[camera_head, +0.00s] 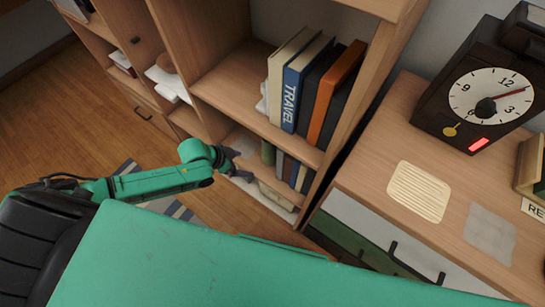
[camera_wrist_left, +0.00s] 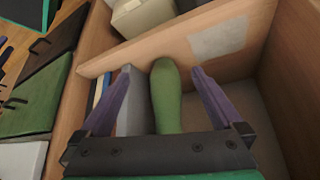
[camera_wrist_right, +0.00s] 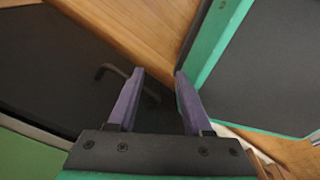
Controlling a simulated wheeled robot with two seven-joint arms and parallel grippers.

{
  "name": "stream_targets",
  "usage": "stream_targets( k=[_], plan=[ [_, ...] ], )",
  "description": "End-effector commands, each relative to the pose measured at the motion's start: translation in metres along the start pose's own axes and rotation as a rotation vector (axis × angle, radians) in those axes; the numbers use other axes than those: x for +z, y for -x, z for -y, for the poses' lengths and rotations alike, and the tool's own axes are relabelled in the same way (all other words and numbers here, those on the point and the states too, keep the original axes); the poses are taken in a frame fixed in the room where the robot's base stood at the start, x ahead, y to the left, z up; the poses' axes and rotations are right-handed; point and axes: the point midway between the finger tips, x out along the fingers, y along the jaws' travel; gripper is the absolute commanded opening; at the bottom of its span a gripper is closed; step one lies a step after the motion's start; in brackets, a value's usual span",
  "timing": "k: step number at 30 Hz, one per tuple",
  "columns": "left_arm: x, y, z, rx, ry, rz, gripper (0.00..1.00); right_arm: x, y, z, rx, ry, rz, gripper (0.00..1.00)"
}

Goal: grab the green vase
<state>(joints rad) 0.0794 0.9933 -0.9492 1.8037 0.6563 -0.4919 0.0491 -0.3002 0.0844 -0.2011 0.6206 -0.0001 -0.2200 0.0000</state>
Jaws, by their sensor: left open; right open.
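The green vase (camera_wrist_left: 166,100) stands on a shelf and shows between the two fingers of my left gripper (camera_wrist_left: 162,72) in the left wrist view. The left gripper is open, with one finger on each side of the vase in the picture; I cannot tell whether either touches it. In the head view, the vase (camera_head: 268,152) is a small green shape beside books on a lower shelf, with my left gripper (camera_head: 231,161) just left of it. My right gripper (camera_wrist_right: 159,75) is open and empty, away from the vase.
A grey block-like thing (camera_wrist_left: 131,108) stands close beside the vase, near the left finger. Shelf boards and a side wall enclose the space. Books (camera_head: 306,85) stand on the shelf above. A cabinet with a clock (camera_head: 488,92) is at the right.

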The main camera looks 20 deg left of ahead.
Motion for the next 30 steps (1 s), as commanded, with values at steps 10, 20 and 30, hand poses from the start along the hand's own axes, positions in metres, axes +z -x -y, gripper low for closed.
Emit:
stream_targets(
  k=[10,20,30],
  plan=[
    [-0.059,-0.035,0.000,-0.001,-0.001,-0.006,1.00,0.001,-0.004,0.012,-0.016,-0.001,0.001,0.50],
    [-0.095,-0.070,0.000,-0.001,0.000,-0.002,1.00,0.002,-0.011,0.004,-0.004,-0.005,0.001,0.50],
    [-0.095,-0.070,0.001,-0.002,0.000,-0.003,0.46,0.001,-0.010,0.001,-0.001,-0.004,-0.001,0.50]
  ],
)
